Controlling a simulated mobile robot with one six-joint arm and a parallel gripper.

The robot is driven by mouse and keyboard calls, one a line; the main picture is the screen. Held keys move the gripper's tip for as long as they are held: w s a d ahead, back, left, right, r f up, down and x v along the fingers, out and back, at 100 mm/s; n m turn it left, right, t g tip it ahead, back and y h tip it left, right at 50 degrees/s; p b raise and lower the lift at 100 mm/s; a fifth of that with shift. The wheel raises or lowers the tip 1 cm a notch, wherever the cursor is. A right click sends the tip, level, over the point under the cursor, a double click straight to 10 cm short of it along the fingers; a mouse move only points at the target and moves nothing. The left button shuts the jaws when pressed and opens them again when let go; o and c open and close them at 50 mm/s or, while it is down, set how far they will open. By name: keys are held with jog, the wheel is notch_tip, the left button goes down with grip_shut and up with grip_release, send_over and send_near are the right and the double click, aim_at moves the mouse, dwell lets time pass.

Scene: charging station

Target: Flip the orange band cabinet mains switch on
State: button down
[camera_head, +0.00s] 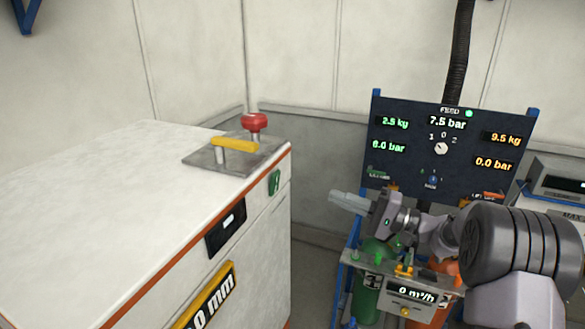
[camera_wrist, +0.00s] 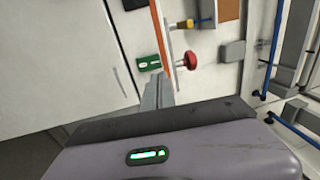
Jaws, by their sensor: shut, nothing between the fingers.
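The white cabinet with the orange band (camera_head: 145,295) fills the left of the head view. A small green switch (camera_head: 274,182) sits on its front face near the right upper corner, just below the band. It also shows in the wrist view as a green plate with a pale middle (camera_wrist: 149,63); I cannot tell which way it is set. My gripper (camera_head: 335,199) is shut and empty, to the right of the cabinet and apart from it in the head view. In the wrist view its fingers (camera_wrist: 158,92) point towards the switch area, just below the green plate in the picture.
A red mushroom knob (camera_head: 254,122) and a yellow handle (camera_head: 235,145) stand on a plate on the cabinet top. The cabinet front has a dark display (camera_head: 226,231). A panel of readouts (camera_head: 450,145) and a small bench (camera_head: 385,277) with green and orange cylinders stand at right.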

jog(key=p, duration=0.5)
send_near(275, 177)
jog(key=shift+x, duration=3.4)
jog(key=shift+a+r, duration=0.1)
jog(key=shift+a+r+h, duration=0.15)
jog(key=shift+a+h, duration=0.15)
jog(key=shift+h, duration=0.1)
